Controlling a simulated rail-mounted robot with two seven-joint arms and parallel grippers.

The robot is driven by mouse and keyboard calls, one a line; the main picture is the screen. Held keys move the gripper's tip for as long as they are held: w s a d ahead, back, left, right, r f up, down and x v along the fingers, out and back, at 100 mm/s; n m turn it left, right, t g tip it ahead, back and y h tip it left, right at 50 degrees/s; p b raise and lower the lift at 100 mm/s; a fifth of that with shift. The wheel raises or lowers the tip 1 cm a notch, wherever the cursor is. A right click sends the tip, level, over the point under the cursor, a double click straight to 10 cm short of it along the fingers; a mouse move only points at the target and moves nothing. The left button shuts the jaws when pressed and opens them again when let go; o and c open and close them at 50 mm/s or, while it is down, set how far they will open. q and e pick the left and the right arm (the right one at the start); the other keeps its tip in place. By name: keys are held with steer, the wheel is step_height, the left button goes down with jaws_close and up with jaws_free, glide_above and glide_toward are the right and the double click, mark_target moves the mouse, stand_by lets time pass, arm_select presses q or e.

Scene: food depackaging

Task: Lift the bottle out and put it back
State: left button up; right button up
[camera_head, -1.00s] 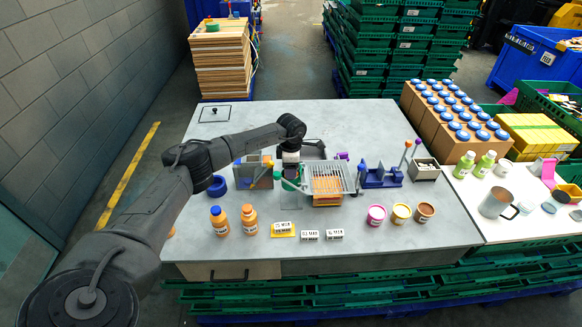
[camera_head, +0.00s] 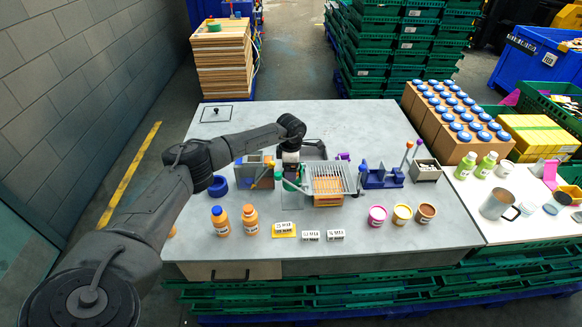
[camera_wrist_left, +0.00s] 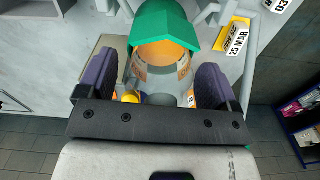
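My left gripper (camera_wrist_left: 156,92) points down at the middle of the table, beside the wire basket; the head view shows it small and partly hidden by the arm (camera_head: 291,166). In the left wrist view its two dark fingers stand apart, with a grey and orange bottle-like body (camera_wrist_left: 162,72) between them under a green angular top (camera_wrist_left: 167,25). I cannot tell whether both fingers touch it. Two orange bottles stand upright at the table's front left, one blue-capped (camera_head: 220,222) and one orange-capped (camera_head: 250,220). My right gripper is not in view.
A blue rack (camera_head: 382,177), three small tubs (camera_head: 401,214) and white date labels (camera_head: 311,235) are nearby.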

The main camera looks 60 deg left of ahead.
arm_select(q)
step_height(320, 180, up, 12)
steer(key=shift+r, duration=0.1)
stand_by(0.7)
